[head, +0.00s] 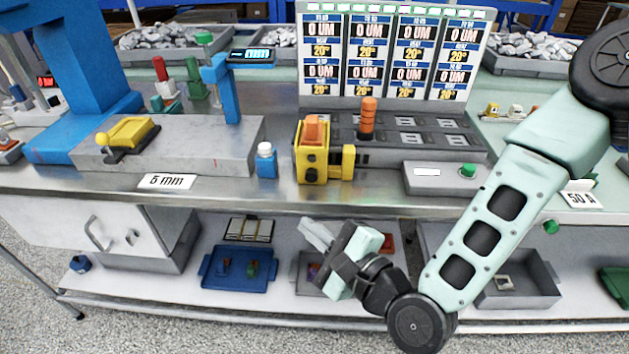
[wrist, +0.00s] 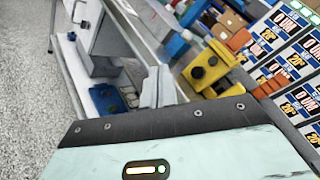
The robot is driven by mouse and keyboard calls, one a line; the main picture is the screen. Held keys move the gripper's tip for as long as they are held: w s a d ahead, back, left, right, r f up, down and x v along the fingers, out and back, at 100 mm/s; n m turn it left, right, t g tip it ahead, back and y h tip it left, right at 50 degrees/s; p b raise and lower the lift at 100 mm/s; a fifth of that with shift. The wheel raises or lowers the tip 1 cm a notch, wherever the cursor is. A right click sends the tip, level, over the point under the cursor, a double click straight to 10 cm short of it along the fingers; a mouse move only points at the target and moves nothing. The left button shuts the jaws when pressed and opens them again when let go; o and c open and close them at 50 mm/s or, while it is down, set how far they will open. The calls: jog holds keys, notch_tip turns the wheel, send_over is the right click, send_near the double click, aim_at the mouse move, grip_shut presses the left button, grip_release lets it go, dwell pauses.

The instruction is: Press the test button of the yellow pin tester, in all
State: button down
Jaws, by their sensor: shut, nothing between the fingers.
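The yellow block (head: 310,170), which I take for the yellow pin tester, stands at the bench's front edge in the middle of the head view. It has an orange piece on top and dark round knobs on its front face. It also shows in the wrist view (wrist: 208,70), right of my fingers. I cannot tell which part is its test button. My gripper (head: 316,236) is shut and empty, in front of and below the bench top, apart from the tester. Its fingertips show in the wrist view (wrist: 158,86).
A grey box (head: 440,180) with a green button (head: 468,170) lies right of the tester. A blue bottle (head: 266,162) stands close on its left. An orange ribbed post (head: 367,118) and a display board (head: 392,50) stand behind. A blue tray (head: 235,268) is on the lower shelf.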

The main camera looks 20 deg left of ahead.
aim_at(316, 201)
jog(key=shift+w, duration=0.1)
jog(key=shift+w+a, duration=0.35)
jog(key=shift+w, duration=1.05)
jog(key=shift+w+a, duration=0.35)
jog(key=shift+w, duration=1)
jog(key=shift+w+a, duration=0.35)
jog(key=shift+w, duration=1.05)
jog(key=shift+w, duration=0.2)
jog(key=shift+w+a, duration=0.1)
jog(key=shift+w, duration=0.15)
jog(key=shift+w+a, duration=0.15)
jog(key=shift+w, duration=0.45)
jog(key=shift+s, duration=0.2)
jog(key=shift+s+d, duration=0.25)
jog(key=shift+s, duration=0.55)
